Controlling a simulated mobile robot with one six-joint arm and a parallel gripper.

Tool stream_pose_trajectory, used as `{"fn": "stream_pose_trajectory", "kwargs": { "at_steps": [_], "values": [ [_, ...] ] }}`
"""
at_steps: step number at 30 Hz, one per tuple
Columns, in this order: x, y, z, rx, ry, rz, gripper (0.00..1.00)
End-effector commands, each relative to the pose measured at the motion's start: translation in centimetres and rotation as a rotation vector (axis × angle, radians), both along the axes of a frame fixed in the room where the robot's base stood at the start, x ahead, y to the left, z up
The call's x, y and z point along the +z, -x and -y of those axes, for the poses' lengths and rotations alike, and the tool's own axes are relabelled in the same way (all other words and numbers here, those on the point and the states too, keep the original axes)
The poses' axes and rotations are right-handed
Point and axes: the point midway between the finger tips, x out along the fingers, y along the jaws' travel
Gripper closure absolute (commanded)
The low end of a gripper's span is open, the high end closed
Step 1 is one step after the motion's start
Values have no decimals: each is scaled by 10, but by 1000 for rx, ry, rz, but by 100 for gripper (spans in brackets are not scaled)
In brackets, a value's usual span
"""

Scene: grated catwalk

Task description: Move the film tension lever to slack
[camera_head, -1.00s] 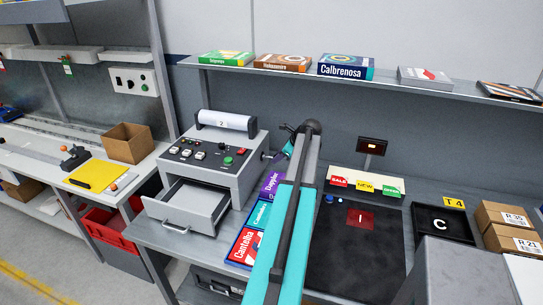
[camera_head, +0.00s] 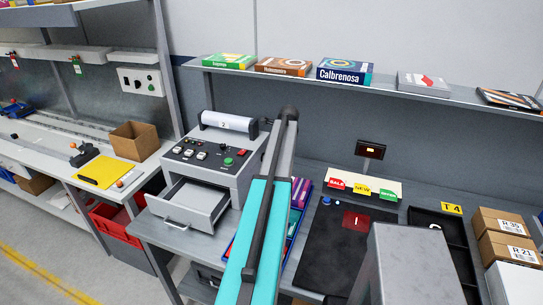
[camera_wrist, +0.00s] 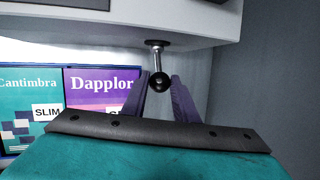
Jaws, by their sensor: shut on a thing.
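The film tension lever (camera_wrist: 156,57) is a short metal rod with a black ball knob, hanging from the underside of a pale grey machine housing (camera_wrist: 130,30) in the wrist view. My gripper (camera_wrist: 161,82) has its two purple fingers on either side of the ball and is shut on the knob. In the head view the machine (camera_head: 212,160) has a white roll on top, a button panel and an open drawer. There my arm hides the lever and my gripper.
Boxes labelled Cantimbra (camera_wrist: 30,105) and Dapplor (camera_wrist: 100,90) stand left of my gripper. The open drawer (camera_head: 192,205) juts forward. A dark mat (camera_head: 335,240) lies to the right, with a black tray (camera_head: 445,240) and cartons (camera_head: 505,225) beyond. A shelf of boxes (camera_head: 400,88) runs above.

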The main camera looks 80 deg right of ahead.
Motion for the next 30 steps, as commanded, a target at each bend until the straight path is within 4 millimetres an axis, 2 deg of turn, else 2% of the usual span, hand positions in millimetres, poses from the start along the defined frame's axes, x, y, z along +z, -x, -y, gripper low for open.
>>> {"fn": "stream_pose_trajectory", "kwargs": {
  "at_steps": [14, 15, 17, 30],
  "values": [
    [-1, 7, 1, -9, -10, -2, 96],
    [-1, 7, 1, -9, -10, -2, 67],
    [-1, 8, 2, -11, -8, -2, 57],
    [2, 11, 2, -14, -3, -6, 56]
  ]
}}
